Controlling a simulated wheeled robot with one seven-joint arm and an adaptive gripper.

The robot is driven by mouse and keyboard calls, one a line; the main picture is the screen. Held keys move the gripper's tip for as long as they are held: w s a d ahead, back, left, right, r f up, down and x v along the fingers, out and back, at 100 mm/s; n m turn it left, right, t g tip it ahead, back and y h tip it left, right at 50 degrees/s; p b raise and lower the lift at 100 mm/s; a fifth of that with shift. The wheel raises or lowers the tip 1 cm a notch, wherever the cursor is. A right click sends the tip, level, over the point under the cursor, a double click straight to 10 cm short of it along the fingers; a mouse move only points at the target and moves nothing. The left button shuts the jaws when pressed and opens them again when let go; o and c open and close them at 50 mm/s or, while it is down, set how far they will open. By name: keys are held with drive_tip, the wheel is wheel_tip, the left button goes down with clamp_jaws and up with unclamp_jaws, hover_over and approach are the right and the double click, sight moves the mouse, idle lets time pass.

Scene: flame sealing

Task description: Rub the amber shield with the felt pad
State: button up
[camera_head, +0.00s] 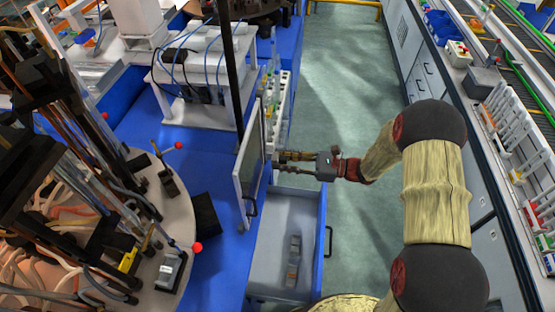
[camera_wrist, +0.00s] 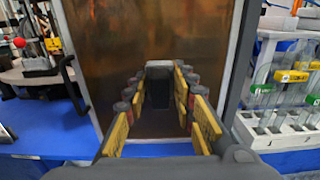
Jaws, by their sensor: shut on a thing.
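The amber shield (camera_wrist: 112,50) is an upright, brown, see-through panel in a pale frame, filling much of the wrist view. In the head view the shield (camera_head: 249,165) stands nearly edge-on at the side of the blue bench. My gripper (camera_head: 280,164) reaches its right face from the right. In the wrist view my gripper (camera_wrist: 160,90) has its yellow-padded fingers around a small dark grey block, the felt pad (camera_wrist: 159,70), held in front of the amber panel. I cannot tell whether the pad touches the panel.
An open grey drawer (camera_head: 268,235) with a small object (camera_head: 294,257) inside lies below my gripper. A white rack of tubes (camera_wrist: 283,130) stands right of the shield. A round machine (camera_head: 160,225) is at left. The floor (camera_head: 340,100) is clear.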

drive_tip(key=shift+d, duration=0.1)
drive_tip(key=d, duration=0.2)
drive_tip(key=shift+s+d, duration=0.2)
drive_tip(key=shift+d, duration=0.15)
idle(0.6)
